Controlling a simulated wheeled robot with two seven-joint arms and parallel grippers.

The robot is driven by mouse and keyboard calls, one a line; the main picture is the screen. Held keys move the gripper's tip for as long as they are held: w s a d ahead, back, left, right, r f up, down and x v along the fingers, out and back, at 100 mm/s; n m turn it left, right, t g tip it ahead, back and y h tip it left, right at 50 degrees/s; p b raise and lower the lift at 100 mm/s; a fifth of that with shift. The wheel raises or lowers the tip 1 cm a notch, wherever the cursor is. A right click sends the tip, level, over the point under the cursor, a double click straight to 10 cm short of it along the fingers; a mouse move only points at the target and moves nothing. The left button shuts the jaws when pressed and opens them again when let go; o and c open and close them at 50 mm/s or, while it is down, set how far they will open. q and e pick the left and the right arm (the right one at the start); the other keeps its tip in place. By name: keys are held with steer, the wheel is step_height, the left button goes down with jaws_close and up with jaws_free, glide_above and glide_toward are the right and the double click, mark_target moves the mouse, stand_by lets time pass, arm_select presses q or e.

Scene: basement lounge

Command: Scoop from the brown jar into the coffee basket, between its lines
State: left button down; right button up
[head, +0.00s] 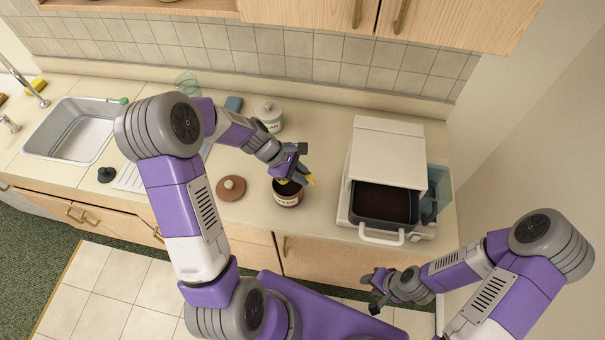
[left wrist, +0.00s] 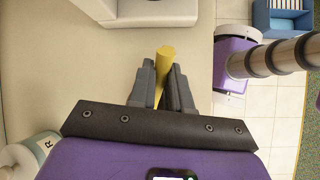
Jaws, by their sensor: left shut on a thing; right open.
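The brown jar (head: 287,198) stands open on the counter, dark inside, with pale lettering on its front. My left gripper (head: 297,177) is right above its mouth, shut on a yellow handle, likely the scoop (head: 310,180). The handle also shows between the fingers (left wrist: 161,85) in the left wrist view (left wrist: 165,60); the scoop's bowl is hidden. The coffee basket (head: 352,206) sits at the front of the white coffee machine (head: 386,152), right of the jar, with brown grounds inside. Its lines cannot be made out. My right gripper (head: 376,290) is open and empty in front of the counter.
A brown lid (head: 231,188) lies left of the jar. A white lidded jar (head: 269,116) stands behind. A bluish clear container (head: 438,190) is at the machine's right. The sink (head: 82,130) is far left. Bare counter (head: 325,200) lies between jar and machine.

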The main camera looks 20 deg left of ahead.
mark_target(315, 181)
arm_select(q)
steer(key=shift+a+f+b, duration=0.2)
steer(key=shift+f+b, duration=2.25)
steer(key=shift+f, duration=0.6)
steer(key=r+p, duration=0.2)
steer(key=p, duration=0.1)
steer(key=r+y+p, duration=0.1)
steer(key=shift+d+r, duration=0.2)
steer(key=shift+d, duration=0.1)
steer(key=d+r+y+p, duration=0.2)
steer(key=y+p, duration=0.1)
steer(key=p, duration=0.5)
steer(key=shift+d, duration=0.1)
steer(key=shift+d+r+m+y, duration=0.2)
steer(key=shift+d+m+y, duration=0.05)
steer(key=shift+m+y, duration=0.05)
steer(key=shift+d+r+y, duration=0.25)
steer(key=shift+r+y, duration=0.05)
steer(key=shift+r, duration=0.15)
steer(key=shift+d+r+y, duration=0.2)
steer(key=shift+r+y, duration=0.1)
steer(key=shift+r, duration=0.15)
steer(key=shift+s, duration=0.15)
